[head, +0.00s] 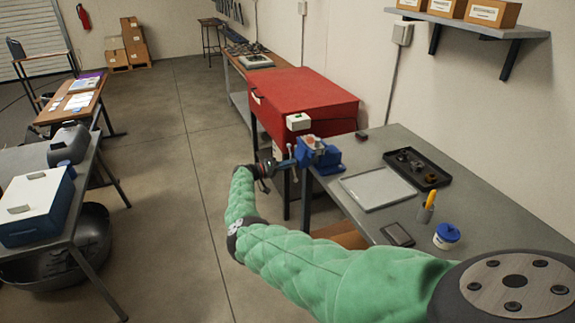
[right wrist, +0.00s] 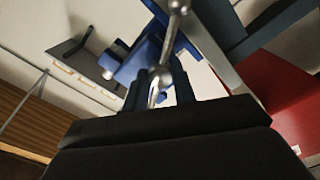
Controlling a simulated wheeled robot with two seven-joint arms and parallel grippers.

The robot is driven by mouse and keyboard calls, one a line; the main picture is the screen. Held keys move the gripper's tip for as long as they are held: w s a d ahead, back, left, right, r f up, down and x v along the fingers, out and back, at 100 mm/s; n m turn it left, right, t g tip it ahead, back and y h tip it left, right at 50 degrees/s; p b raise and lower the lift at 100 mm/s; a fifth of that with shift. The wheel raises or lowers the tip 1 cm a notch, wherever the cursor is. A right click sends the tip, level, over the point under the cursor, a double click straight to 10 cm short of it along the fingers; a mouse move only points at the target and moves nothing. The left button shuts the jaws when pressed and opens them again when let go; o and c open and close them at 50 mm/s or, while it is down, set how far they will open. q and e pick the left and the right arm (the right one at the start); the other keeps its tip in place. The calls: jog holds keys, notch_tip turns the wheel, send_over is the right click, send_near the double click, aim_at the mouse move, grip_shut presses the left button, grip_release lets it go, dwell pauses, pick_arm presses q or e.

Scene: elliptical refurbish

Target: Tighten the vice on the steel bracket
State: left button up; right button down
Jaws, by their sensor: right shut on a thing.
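The blue vice (head: 328,160) is mounted at the near left corner of the grey workbench; it also shows in the right wrist view (right wrist: 138,62). Something small, greyish and orange, sits at its jaws, too small to tell whether it is the steel bracket. My right gripper (head: 268,168) is at the vice's front, left of the bench edge. In the right wrist view its dark fingers (right wrist: 158,90) are shut on the vice's steel handle (right wrist: 170,38), a bar with ball-shaped knobs. My left gripper is not in view.
On the workbench (head: 375,150) are a grey flat plate (head: 377,188), a black parts tray (head: 416,167), a yellow-handled tool (head: 428,206), a blue-lidded tub (head: 446,236) and a dark flat device (head: 397,234). A red cabinet (head: 305,95) stands behind the vice.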

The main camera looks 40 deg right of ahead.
jog(key=shift+w+a, duration=0.1)
dwell(0.3)
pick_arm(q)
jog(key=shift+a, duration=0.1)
pick_arm(e)
jog(key=c, duration=1.1)
grip_release()
jog(key=shift+a, duration=0.1)
jog(key=shift+c, duration=0.2)
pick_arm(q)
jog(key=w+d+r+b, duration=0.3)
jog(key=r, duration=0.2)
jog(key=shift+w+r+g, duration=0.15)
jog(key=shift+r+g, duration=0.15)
pick_arm(e)
jog(key=v, duration=0.7)
jog(key=shift+a, duration=0.35)
jog(key=shift+w, duration=0.1)
